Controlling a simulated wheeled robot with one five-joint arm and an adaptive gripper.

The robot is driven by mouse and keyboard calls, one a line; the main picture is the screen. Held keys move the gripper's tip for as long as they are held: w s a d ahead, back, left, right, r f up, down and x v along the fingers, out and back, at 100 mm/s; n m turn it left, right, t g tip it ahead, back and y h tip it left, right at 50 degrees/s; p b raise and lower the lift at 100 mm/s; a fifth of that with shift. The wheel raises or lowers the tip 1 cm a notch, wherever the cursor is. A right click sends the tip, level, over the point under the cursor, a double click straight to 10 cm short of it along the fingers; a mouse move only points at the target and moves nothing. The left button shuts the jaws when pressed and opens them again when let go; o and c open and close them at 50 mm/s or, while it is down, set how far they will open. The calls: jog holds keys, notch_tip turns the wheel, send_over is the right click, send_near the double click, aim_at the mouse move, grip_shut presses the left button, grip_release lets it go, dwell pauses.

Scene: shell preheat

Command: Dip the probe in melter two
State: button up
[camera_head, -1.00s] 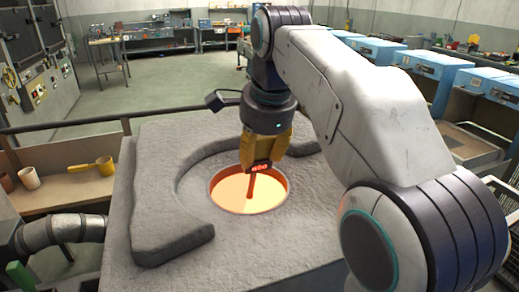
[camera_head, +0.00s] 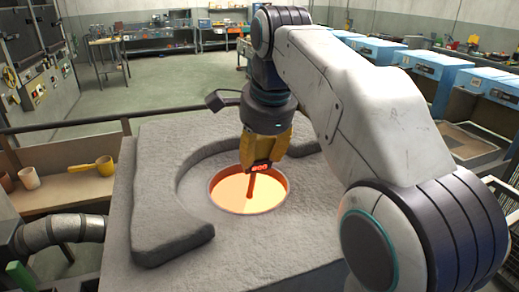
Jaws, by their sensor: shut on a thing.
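My gripper (camera_head: 259,158) has yellow fingers and points down over the melter (camera_head: 152,245), a grey, rough-topped block with a round glowing opening. It is shut on the probe (camera_head: 252,187), whose thin dark red stem hangs down into the opening. The bright orange melt (camera_head: 232,194) fills the opening. The stem's lower end appears to be at or in the melt; its exact depth cannot be told. No number shows on the melter.
A raised grey curved wall (camera_head: 160,205) runs around the left and back of the opening. A wooden shelf (camera_head: 70,193) at left holds cups and a yellow-handled ladle (camera_head: 92,166). Blue-topped units (camera_head: 430,62) line the right.

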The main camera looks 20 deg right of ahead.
dwell(0.4)
notch_tip(320, 180, up, 6)
jog(key=p, duration=0.6)
jog(key=shift+r, duration=2.55)
jog(key=shift+f, duration=0.2)
